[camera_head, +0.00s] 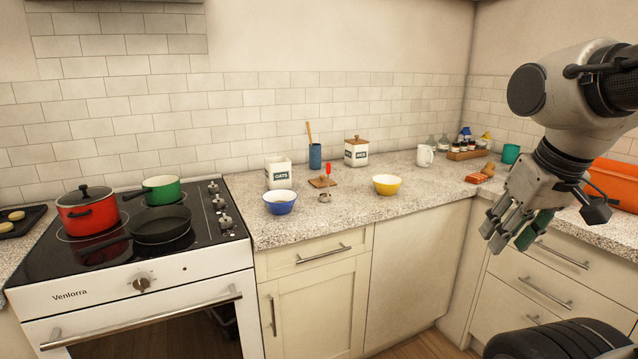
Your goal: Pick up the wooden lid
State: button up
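A small flat wooden lid (322,182) lies on the granite counter, just right of the white OATS canister (279,173), which has no lid on it. A small red upright thing (327,168) stands at or just behind the lid; I cannot tell if they touch. A second wooden lid (356,139) sits on the white RICE canister (356,154). My gripper (513,240) is at the right, pointing down, far from both lids. Its fingers look spread, with a gap between them. A dark green piece shows at its right side; I cannot tell what it is.
A blue bowl (280,202), a small metal ring (324,197) and a yellow bowl (386,185) surround the loose lid in front. A blue holder (315,156) stands behind it. The stove (128,260) with a red pot (88,211) is left. Drawers line the right.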

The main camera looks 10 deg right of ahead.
aim_at(321, 182)
jog(key=i+l+u, duration=0.65)
jog(key=i+l, duration=0.4)
jog(key=i+l+u, duration=0.35)
jog(key=l, duration=0.35)
jog(key=i, duration=0.1)
